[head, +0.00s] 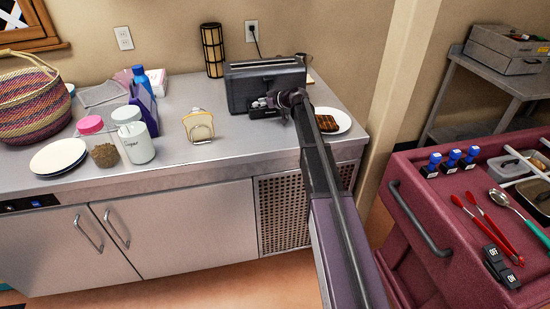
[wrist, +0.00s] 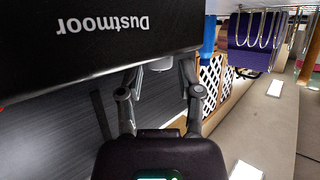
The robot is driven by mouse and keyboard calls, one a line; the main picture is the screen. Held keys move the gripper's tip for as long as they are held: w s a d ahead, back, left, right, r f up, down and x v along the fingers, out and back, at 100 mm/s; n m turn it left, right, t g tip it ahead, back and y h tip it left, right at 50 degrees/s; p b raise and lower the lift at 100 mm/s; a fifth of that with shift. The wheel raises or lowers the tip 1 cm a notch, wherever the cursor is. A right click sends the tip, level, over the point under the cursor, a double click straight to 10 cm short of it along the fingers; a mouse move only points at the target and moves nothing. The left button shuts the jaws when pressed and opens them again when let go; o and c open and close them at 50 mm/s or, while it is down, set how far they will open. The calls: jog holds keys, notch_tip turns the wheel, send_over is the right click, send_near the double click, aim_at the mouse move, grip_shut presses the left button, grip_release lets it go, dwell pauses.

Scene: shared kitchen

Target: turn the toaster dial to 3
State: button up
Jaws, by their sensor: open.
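The dark toaster (head: 262,82) stands against the wall at the back right of the counter. In the wrist view its black front panel (wrist: 95,28) shows, with the word "Dustmoor" upside down. My gripper (head: 268,103) is at the toaster's lower front. In the wrist view its two fingers (wrist: 161,66) are spread apart. A small light grey knob (wrist: 160,64), which looks like the dial, shows between the fingertips, partly cut off by the panel's edge. I cannot tell whether either finger touches it. The dial's numbers and pointer are not visible.
A white plate (head: 342,127) with brown food lies right of my arm. A wire rack (head: 199,126) stands left of the toaster, and a sugar jar (head: 137,142) farther left. The counter front (head: 230,159) is clear. A red cart (head: 440,210) stands at right.

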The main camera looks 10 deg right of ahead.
jog(key=shift+s+a+m+t+h, duration=0.2)
jog(key=shift+m+t+h, duration=0.5)
jog(key=shift+m+h, duration=0.4)
jog(key=shift+s+a+m+t+h, duration=0.15)
jog(key=shift+m+t+h, duration=0.55)
jog(key=shift+m+h, duration=0.4)
jog(key=shift+m+t+h, duration=0.4)
jog(key=shift+m+h, duration=0.2)
jog(key=shift+h, duration=0.1)
jog(key=shift+a+m+t+h, duration=0.15)
jog(key=shift+a+m+h, duration=0.05)
jog(key=shift+m+h, duration=0.85)
jog(key=shift+a+m+t+h, duration=0.15)
jog(key=shift+m+h, duration=0.8)
jog(key=shift+h, duration=0.2)
jog(key=shift+w+a+m+h, duration=0.1)
jog(key=shift+a+m+h, duration=0.05)
jog(key=shift+m+h, duration=0.7)
jog(key=shift+w+a+m+h, duration=0.1)
jog(key=shift+m+h, duration=0.55)
jog(key=shift+h, duration=0.3)
